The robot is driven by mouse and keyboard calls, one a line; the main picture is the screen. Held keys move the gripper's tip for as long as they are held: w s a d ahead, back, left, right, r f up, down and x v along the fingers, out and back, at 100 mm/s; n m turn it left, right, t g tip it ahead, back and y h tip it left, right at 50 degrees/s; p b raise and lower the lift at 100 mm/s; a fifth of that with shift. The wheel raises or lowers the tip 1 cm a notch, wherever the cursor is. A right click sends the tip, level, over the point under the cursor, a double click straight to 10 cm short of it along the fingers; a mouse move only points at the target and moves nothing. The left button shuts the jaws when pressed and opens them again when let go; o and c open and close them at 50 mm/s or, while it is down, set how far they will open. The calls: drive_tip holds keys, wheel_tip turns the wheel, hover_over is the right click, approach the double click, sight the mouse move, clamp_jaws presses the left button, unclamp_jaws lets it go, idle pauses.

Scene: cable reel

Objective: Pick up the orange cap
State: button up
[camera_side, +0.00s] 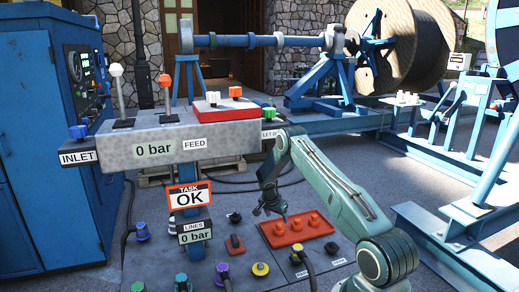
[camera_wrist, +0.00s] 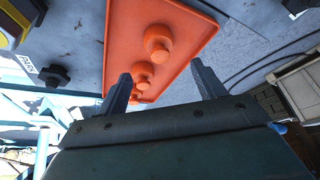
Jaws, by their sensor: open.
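An orange-red tray (camera_side: 290,241) on the grey panel carries a row of orange caps, including a right one (camera_side: 314,221) and a middle one (camera_side: 297,223). In the wrist view the tray (camera_wrist: 190,20) shows with its nearest cap (camera_wrist: 158,42) and others behind it. My gripper (camera_side: 268,209) is above the tray's left end in the side view. Its open fingers (camera_wrist: 161,76) frame the row of caps in the wrist view, with nothing between them. Another small orange piece (camera_side: 235,91) sits on the red-topped box of the feed bench. I cannot tell which is meant.
Coloured plugs and sockets stand around the tray, among them a yellow one (camera_side: 260,269) and a purple one (camera_side: 223,270). The feed bench (camera_side: 165,143) with levers is to the left. A dark knob (camera_wrist: 54,75) shows left in the wrist view.

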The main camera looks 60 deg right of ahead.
sight(279, 223)
drive_tip(key=shift+d+f, duration=0.2)
drive_tip(key=shift+f, duration=0.4)
drive_tip(key=shift+x, duration=3.1)
drive_tip(key=c, duration=1.2)
drive_tip(key=shift+o, duration=0.2)
drive_tip(key=shift+r, duration=0.15)
drive_tip(key=shift+r, duration=4.85)
